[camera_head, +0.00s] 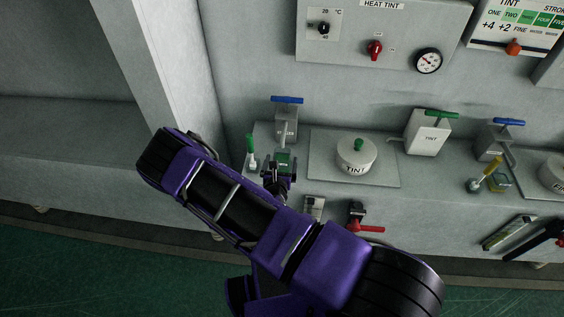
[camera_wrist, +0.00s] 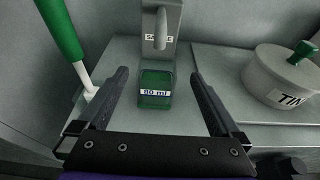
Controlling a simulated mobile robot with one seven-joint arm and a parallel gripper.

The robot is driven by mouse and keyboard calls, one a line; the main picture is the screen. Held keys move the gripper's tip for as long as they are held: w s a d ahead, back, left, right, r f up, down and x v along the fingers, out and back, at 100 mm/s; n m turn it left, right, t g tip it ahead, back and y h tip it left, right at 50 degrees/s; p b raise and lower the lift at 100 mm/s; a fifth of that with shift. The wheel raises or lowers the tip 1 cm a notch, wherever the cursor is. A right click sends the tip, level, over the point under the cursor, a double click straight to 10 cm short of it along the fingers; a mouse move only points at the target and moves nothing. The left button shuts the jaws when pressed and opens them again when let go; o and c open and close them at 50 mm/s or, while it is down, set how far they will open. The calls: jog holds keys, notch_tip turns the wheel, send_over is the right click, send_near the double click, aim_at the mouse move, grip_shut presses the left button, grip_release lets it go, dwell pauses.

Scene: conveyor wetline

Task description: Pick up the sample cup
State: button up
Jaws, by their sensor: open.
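The sample cup (camera_wrist: 154,90) is a small clear cup with green in it and a white label reading 80 ml. In the wrist view it stands on the grey counter below the spout of a grey dispenser marked as sample (camera_wrist: 160,25). My gripper (camera_wrist: 160,80) is open, with one finger on each side of the cup and a gap on both sides. In the head view the cup (camera_head: 284,160) shows just beyond my gripper (camera_head: 281,170), in front of the blue-handled dispenser (camera_head: 286,122).
A green-handled white tool (camera_wrist: 65,35) stands close to the left finger. A lidded pot marked TINT (camera_head: 356,157) sits to the right on a plate. A red-handled valve (camera_head: 364,218) is on the counter front. Walls rise behind and left.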

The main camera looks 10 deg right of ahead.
aim_at(282, 151)
jog(key=x, duration=0.4)
jog(key=shift+w+a+f+b, duration=0.1)
jog(key=shift+w+f+b, duration=0.2)
jog(key=shift+f, duration=0.15)
jog(key=shift+w+f, duration=0.1)
jog(key=shift+w, duration=0.4)
jog(key=c, duration=1.4)
jog(key=shift+c, duration=0.2)
jog(key=shift+r, duration=0.85)
jog(key=s+a, duration=0.2)
jog(key=s, duration=0.6)
jog(key=s+a, duration=0.3)
jog(key=s, duration=0.6)
jog(key=shift+a, duration=0.15)
